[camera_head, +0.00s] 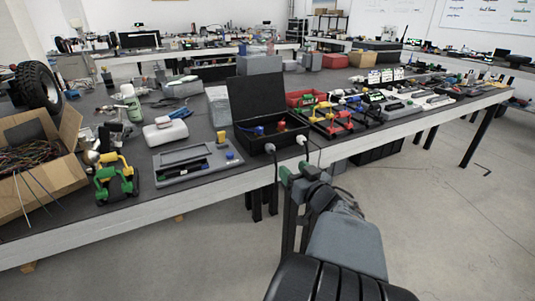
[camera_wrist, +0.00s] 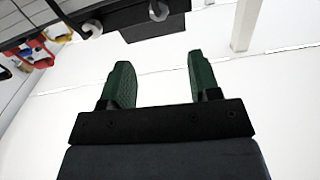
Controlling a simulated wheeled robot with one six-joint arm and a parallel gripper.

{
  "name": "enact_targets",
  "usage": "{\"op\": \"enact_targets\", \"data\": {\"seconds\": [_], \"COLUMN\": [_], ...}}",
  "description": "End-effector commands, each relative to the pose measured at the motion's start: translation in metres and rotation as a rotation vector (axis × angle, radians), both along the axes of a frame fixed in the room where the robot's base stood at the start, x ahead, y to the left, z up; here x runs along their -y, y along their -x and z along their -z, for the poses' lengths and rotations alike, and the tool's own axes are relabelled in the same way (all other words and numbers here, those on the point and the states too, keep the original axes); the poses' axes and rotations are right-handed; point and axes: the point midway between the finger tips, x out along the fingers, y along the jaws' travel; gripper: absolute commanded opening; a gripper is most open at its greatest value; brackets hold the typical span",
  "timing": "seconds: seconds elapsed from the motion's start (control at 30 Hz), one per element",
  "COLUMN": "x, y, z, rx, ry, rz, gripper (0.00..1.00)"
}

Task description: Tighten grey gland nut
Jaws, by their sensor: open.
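A black box with its lid open (camera_head: 262,132) stands at the table's front edge.
A grey tray (camera_head: 196,166) and a green-yellow device (camera_head: 115,180) lie left of the box. A cardboard box of wires (camera_head: 60,170) is at far left. Red-framed devices (camera_head: 330,122) stand to the right. The floor (camera_head: 440,220) right of my arm is clear.

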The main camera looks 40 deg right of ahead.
Motion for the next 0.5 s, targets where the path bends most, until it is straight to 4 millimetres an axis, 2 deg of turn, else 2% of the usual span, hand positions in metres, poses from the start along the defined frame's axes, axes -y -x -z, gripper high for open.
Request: {"op": "enact_targets", "data": {"seconds": [0.27, 0.5], "x": [0.004, 0.007], "y": [-0.019, -0.049], "z": [-0.005, -0.004], "rx": [-0.002, -0.004], "ry": [-0.008, -0.008], "rz": [-0.002, -0.001], "gripper": [0.56, 0.56]}}
